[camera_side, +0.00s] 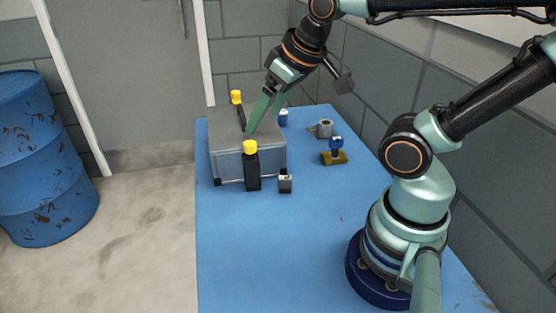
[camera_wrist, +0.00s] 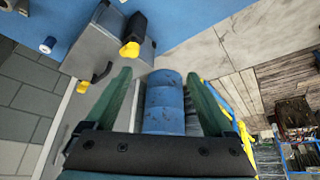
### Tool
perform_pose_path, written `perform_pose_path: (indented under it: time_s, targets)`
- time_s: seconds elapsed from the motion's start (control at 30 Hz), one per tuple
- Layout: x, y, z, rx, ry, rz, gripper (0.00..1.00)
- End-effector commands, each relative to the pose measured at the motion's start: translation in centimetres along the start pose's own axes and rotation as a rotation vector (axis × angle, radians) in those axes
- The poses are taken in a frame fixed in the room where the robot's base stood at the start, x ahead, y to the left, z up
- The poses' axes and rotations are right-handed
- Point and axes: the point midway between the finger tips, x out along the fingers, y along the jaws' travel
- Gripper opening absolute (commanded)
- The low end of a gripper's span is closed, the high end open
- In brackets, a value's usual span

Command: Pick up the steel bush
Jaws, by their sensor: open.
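The steel bush (camera_side: 324,129) looks like a short grey cylinder with a hole, lying on the blue table (camera_side: 258,250) near the wall, right of the grey box. My gripper (camera_side: 252,128) is left of the bush, its green fingers pointing down over the grey box. I cannot tell whether the fingertips touch the box. In the wrist view my gripper (camera_wrist: 155,75) has its fingers spread apart with nothing between them. A small cylinder with a blue and white end (camera_wrist: 47,45) shows at upper left there; I cannot tell if it is the bush.
The grey box (camera_side: 228,165) carries yellow-topped black posts, one in front (camera_side: 251,170). A brass block with a blue knob (camera_side: 334,157), a small dark block (camera_side: 285,184) and a white-blue item (camera_side: 283,118) stand nearby. A blue drum (camera_side: 42,165) stands left. The front table is clear.

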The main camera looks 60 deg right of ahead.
Motion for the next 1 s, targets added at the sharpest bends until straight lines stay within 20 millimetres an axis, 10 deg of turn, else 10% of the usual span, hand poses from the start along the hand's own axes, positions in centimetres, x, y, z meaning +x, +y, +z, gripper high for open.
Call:
perform_pose_path:
  time_s: [0.2, 0.37, 0.77, 1.0]
  targets:
    - [0.0, 0.0, 0.0, 0.0, 0.0, 0.0, 0.84]
    - [0.0, 0.0, 0.0, 0.0, 0.0, 0.0, 0.23]
    - [0.0, 0.6, -0.5, 0.039, -0.011, 0.01, 0.23]
    - [0.9, 6.1, -3.8, 0.375, -0.095, 0.091, 0.23]
